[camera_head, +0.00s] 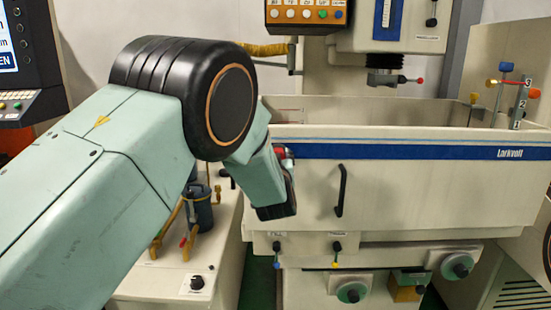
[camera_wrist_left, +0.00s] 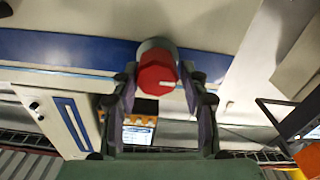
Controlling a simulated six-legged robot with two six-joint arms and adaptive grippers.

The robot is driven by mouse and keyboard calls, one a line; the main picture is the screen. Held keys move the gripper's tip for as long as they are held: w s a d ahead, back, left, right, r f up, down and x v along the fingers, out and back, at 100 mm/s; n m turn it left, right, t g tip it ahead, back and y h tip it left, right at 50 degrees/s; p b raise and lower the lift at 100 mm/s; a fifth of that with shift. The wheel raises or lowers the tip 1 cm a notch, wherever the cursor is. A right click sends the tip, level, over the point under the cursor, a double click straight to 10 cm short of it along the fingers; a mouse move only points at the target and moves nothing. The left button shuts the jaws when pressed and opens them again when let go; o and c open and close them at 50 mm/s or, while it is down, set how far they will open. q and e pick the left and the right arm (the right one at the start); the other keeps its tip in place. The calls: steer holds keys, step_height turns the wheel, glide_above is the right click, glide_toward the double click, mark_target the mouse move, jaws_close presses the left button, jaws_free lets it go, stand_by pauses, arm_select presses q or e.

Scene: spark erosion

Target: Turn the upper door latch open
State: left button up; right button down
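The upper door latch is a red faceted knob (camera_wrist_left: 157,76) with a short white mark on its right side and a grey round base behind it. In the head view only a little of its red (camera_head: 279,152) shows past my arm, at the left end of the tank front. My left gripper (camera_wrist_left: 158,70) has one finger on each side of the knob in the left wrist view. The fingertips are very close to its sides; I cannot tell whether they touch. In the head view my forearm hides most of the gripper. My right gripper is not in view.
The tank front (camera_head: 420,185) with a blue stripe and a black handle (camera_head: 341,190) lies right of my gripper. Below are small levers (camera_head: 336,247) and handwheels (camera_head: 353,291). A blue-grey canister (camera_head: 199,208) stands beneath my arm. The machine head (camera_head: 388,25) hangs above the tank.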

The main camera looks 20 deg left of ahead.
arm_select(q)
steer(key=shift+w+d+f, duration=0.2)
steer(key=shift+d, duration=0.15)
steer(key=c, duration=0.3)
steer(key=shift+c, duration=0.7)
steer(key=shift+s+a, duration=0.1)
steer(key=shift+a, duration=0.25)
steer(key=shift+c, duration=0.5)
steer(key=shift+d+m, duration=0.25)
steer(key=shift+m, duration=0.15)
steer(key=shift+a+f+m, duration=0.1)
steer(key=shift+a+m, duration=0.05)
steer(key=shift+m, duration=0.95)
steer(key=m, duration=0.2)
steer(key=shift+m, duration=0.4)
steer(key=m, duration=0.6)
steer(key=shift+p, duration=0.3)
steer(key=m, duration=0.6)
steer(key=shift+p, duration=0.35)
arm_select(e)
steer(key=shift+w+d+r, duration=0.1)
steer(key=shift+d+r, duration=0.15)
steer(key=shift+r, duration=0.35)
